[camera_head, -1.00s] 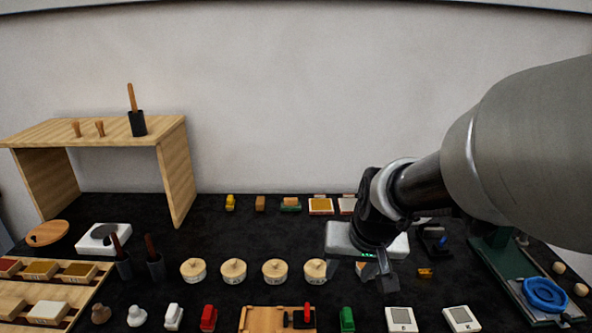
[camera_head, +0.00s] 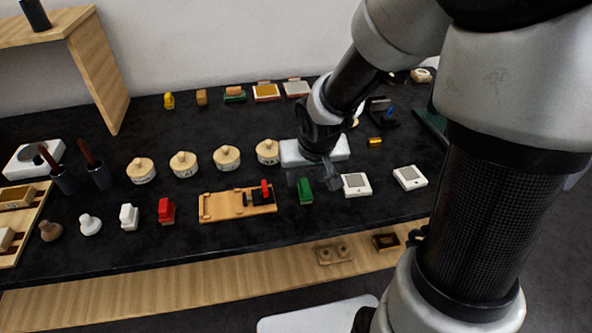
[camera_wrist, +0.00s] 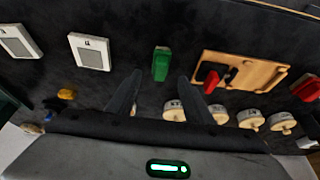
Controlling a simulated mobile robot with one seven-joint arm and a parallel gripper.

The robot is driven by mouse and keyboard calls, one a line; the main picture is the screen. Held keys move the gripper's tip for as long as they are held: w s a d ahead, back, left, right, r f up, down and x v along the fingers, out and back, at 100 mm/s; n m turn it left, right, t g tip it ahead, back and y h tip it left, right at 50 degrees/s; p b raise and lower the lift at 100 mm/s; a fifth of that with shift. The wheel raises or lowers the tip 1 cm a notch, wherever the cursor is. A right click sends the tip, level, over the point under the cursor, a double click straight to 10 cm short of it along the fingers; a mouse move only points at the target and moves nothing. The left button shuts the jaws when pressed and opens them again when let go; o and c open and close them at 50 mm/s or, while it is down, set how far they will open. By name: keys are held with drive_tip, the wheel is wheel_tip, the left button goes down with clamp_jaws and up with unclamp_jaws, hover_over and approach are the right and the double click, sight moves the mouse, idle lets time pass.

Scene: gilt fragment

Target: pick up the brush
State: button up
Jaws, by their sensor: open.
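Two brush-like tools with brown handles stand in dark cups at the left of the black table, one on the left (camera_head: 50,163) and one on the right (camera_head: 91,160). Their lower ends are hidden in the cups, and I cannot tell which is the task's brush. My gripper (camera_head: 317,182) is far to their right, above the table by a green block (camera_head: 306,190). In the wrist view my gripper (camera_wrist: 160,76) is open and empty, with the green block (camera_wrist: 160,62) beyond the gap between its fingers. No brush is recognisable in the wrist view.
Several round wooden-lidded pots (camera_head: 184,164) stand between the cups and my gripper. A wooden board with a red part (camera_head: 238,203), a red block (camera_head: 166,211) and white devices (camera_head: 356,185) line the front. A wooden shelf (camera_head: 98,70) stands at the back left.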

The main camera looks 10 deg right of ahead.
sight(305, 184)
drive_tip(key=x, duration=0.1)
drive_tip(key=b+x, duration=0.2)
drive_tip(key=x, duration=0.1)
drive_tip(key=shift+s+f, duration=0.2)
drive_tip(key=shift+s, duration=0.05)
drive_tip(key=shift+w+f+b, duration=0.2)
drive_tip(key=shift+f+b, duration=0.1)
drive_tip(key=shift+f, duration=0.05)
drive_tip(key=shift+r, duration=0.1)
drive_tip(key=c, duration=1.1)
wheel_tip(305, 184, up, 10)
drive_tip(key=p, duration=0.5)
drive_tip(key=shift+c, duration=0.2)
drive_tip(key=o, duration=0.5)
drive_tip(key=c, duration=0.4)
